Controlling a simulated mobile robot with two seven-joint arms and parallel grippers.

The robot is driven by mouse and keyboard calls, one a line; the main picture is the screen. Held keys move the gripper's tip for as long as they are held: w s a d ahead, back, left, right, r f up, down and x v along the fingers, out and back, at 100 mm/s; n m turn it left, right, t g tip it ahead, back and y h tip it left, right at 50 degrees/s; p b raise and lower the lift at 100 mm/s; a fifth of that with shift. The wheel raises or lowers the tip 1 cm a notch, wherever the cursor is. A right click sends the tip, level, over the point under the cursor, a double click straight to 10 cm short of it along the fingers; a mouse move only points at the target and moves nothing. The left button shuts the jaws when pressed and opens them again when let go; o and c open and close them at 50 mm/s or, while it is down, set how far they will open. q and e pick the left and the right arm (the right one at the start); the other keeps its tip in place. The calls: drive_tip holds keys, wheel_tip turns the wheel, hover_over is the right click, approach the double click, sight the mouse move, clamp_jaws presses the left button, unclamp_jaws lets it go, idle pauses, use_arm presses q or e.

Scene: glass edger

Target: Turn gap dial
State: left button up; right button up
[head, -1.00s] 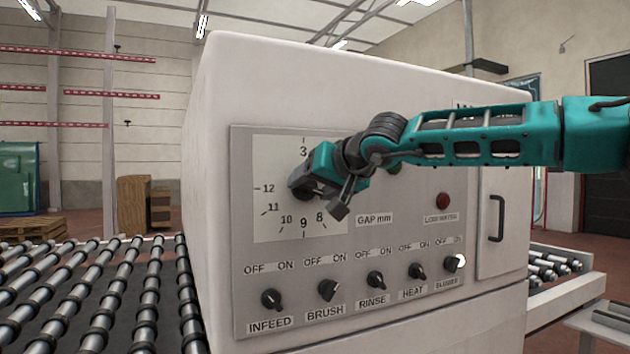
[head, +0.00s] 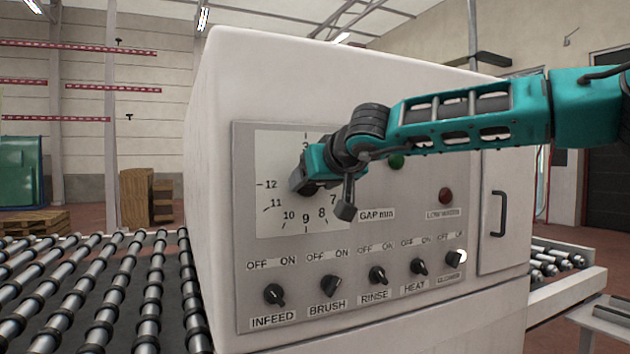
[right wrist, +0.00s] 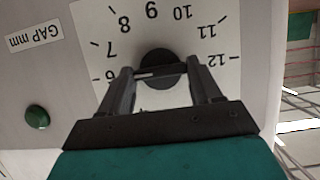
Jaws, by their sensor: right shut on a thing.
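The gap dial is a white square plate (head: 268,222) with black numbers, at the upper left of the machine's grey panel. In the head view my right gripper (head: 306,186) is in front of the dial's middle and hides the knob and part of the scale. In the right wrist view the black round knob (right wrist: 161,66) sits between the two fingers of my right gripper (right wrist: 163,78), which is shut on it. The scale appears upside down there, with 6 to 12 readable. The GAP mm label (head: 377,214) is at the plate's lower right. My left gripper is not in view.
Below the dial is a row of black switches, from INFEED (head: 274,294) to BLOWER (head: 454,258). A green button (head: 397,162) and a red lamp (head: 446,195) are to the right. A door handle (head: 500,214) sticks out farther right. A roller conveyor (head: 110,295) lies left.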

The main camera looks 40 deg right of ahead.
drive_tip(key=o, duration=1.1)
drive_tip(key=shift+c, duration=0.2)
drive_tip(key=v, duration=1.3)
